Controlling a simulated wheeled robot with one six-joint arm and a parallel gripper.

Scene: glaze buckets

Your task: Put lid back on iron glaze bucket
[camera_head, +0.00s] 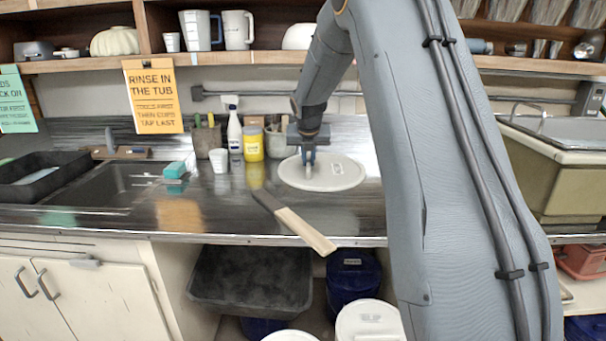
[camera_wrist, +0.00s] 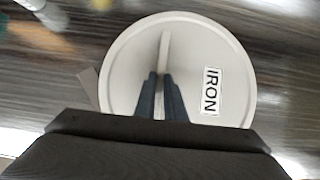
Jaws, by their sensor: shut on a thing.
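A round off-white lid (camera_head: 335,176) is at the metal counter, and I cannot tell whether it touches the top or hangs just above it. In the wrist view the lid (camera_wrist: 125,65) carries a label reading IRON and has a raised bar handle across its middle. My gripper (camera_head: 308,160) points down at the lid, and its fingers (camera_wrist: 162,82) are shut on the handle. Below the counter stands a dark blue bucket (camera_head: 352,280) with a small label too small to read. I cannot tell for sure whether it is the iron one.
A white lid marked SLIP (camera_head: 370,322) and a black tub (camera_head: 250,282) are under the counter. A wooden-handled tool (camera_head: 305,231) overhangs the counter edge. A spray bottle (camera_head: 234,130), a yellow jar (camera_head: 253,145) and a white cup (camera_head: 219,161) stand left of the lid.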

